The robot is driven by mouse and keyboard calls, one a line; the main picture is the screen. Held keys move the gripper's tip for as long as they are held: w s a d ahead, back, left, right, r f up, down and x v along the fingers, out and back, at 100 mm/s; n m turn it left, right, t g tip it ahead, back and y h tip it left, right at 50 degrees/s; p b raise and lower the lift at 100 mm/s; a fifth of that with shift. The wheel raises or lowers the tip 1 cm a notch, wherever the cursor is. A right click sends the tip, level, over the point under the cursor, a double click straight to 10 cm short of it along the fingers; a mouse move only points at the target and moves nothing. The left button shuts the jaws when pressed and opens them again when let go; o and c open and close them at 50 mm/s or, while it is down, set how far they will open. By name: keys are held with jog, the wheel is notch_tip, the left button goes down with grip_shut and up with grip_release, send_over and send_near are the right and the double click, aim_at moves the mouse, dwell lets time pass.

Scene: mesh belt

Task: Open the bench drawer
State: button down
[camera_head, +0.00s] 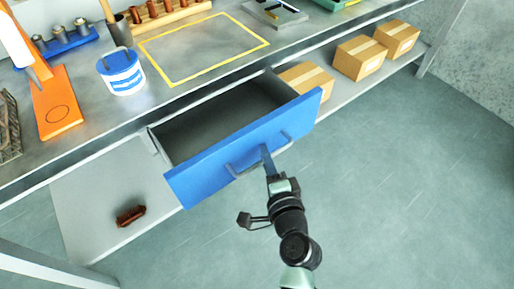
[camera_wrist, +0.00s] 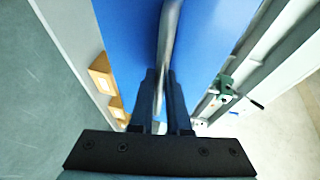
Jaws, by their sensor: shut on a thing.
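The bench drawer (camera_head: 225,152) has a blue front and a dark grey inside. It stands pulled out from under the bench top, and its inside looks empty. A bar handle (camera_head: 240,168) runs along the blue front. My gripper (camera_head: 267,158) is at the handle, near its middle, with the arm reaching up from below. In the wrist view, the two dark fingers of my gripper (camera_wrist: 161,85) are shut on the handle bar (camera_wrist: 168,40), with the blue drawer front (camera_wrist: 215,30) just beyond. The fingers hide part of the handle.
The bench top (camera_head: 190,105) holds a white and blue bucket (camera_head: 121,72), an orange board (camera_head: 56,104) and a yellow outlined rectangle (camera_head: 157,79). The lower shelf (camera_head: 95,195) holds a brown brush (camera_head: 130,216) and cardboard boxes (camera_head: 360,57). The floor (camera_head: 420,180) at right is clear.

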jog(key=s+d+b, duration=0.2)
jog(key=s+d, duration=0.3)
jog(key=s, duration=0.2)
jog(key=shift+s+d, duration=0.3)
jog(key=shift+s, duration=0.1)
jog(key=c, duration=0.9)
grip_release()
jog(key=v, duration=1.3)
